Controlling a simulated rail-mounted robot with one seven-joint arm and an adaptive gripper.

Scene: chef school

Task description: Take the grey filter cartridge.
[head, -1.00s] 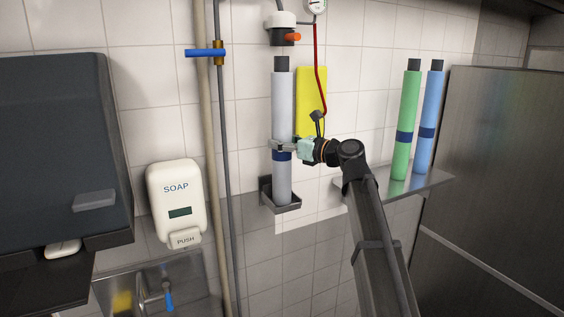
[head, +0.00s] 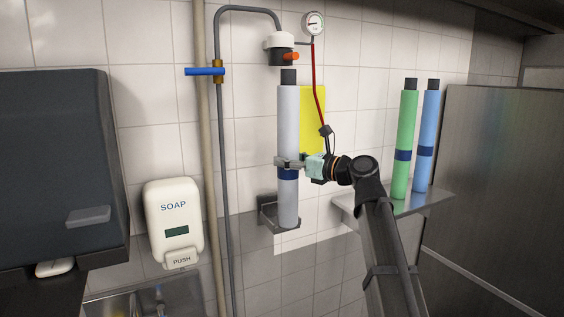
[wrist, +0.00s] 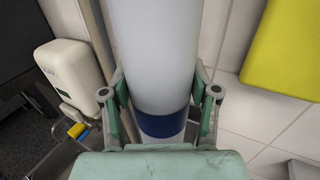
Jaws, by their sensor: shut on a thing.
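The grey filter cartridge (head: 288,125) is a tall pale tube with a dark cap and a blue band. It stands upright below the white filter head (head: 279,47), with a gap between them. My gripper (head: 289,163) is shut on it just above the blue band, coming from the right. In the wrist view the fingers (wrist: 160,115) press on both sides of the cartridge (wrist: 155,50). Its lower end overlaps the dark wall bracket (head: 266,214) in the head view; I cannot tell whether they touch.
A green cartridge (head: 404,130) and a blue cartridge (head: 427,130) stand on a shelf (head: 420,204) at right. A yellow panel (head: 313,110) and red hose (head: 317,80) are behind. A grey pipe (head: 222,150) and soap dispenser (head: 174,215) are at left.

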